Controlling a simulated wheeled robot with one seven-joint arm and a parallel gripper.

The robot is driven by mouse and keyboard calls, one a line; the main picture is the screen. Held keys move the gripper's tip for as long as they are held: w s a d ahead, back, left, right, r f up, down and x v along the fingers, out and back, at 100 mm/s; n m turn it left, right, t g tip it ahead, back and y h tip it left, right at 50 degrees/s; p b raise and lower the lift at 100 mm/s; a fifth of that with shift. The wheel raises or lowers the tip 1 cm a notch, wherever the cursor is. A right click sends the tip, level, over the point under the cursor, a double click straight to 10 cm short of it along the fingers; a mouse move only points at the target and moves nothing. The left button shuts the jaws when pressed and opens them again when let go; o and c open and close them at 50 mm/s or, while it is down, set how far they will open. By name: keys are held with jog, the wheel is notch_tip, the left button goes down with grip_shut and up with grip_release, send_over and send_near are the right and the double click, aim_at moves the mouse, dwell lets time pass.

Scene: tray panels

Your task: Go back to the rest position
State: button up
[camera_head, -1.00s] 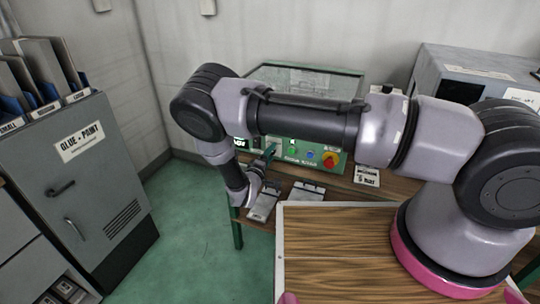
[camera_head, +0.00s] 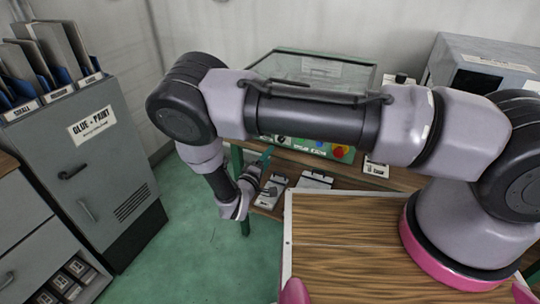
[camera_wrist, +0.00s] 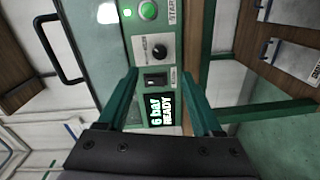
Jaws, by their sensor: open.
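My gripper (camera_head: 266,157) is at the end of my folded arm in the head view, small and partly hidden behind the wrist. In the wrist view its two green fingers (camera_wrist: 162,73) stand apart with nothing between them. They point toward the green control panel (camera_wrist: 154,18) of a machine, which has a lit green button, a black knob, a black switch and a display (camera_wrist: 161,109) reading "6 bar READY". I cannot tell how far the fingertips are from the panel.
A grey glue and paint cabinet (camera_head: 130,170) stands at the left. The machine's glass lid (camera_head: 310,70) is behind my arm. Grey metal fixtures (camera_head: 272,190) lie on the wooden bench below the gripper. A wooden-topped tray (camera_head: 340,230) is in front. Green floor is free at left centre.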

dwell(0.3)
jog(key=w+d+r+m+g+h, duration=0.1)
jog(key=d+r+m+g, duration=0.55)
jog(key=d+r, duration=0.55)
jog(key=d+r+m+g+h, duration=0.1)
jog(key=d+r+m+g, duration=0.6)
jog(key=r, duration=0.9)
jog(key=s+d+r+m+t+y, duration=0.1)
jog(key=s+d+r+t+y, duration=0.1)
jog(key=s+d+r+y, duration=0.3)
jog(key=s+d+r+m+t+y, duration=0.1)
jog(key=s+d+r+y, duration=0.4)
jog(key=s+r, duration=0.7)
notch_tip(320, 180, up, 6)
jog(key=shift+s+d+r+m+t, duration=0.1)
jog(key=shift+s+d+m+t, duration=0.2)
jog(key=shift+d+t, duration=0.45)
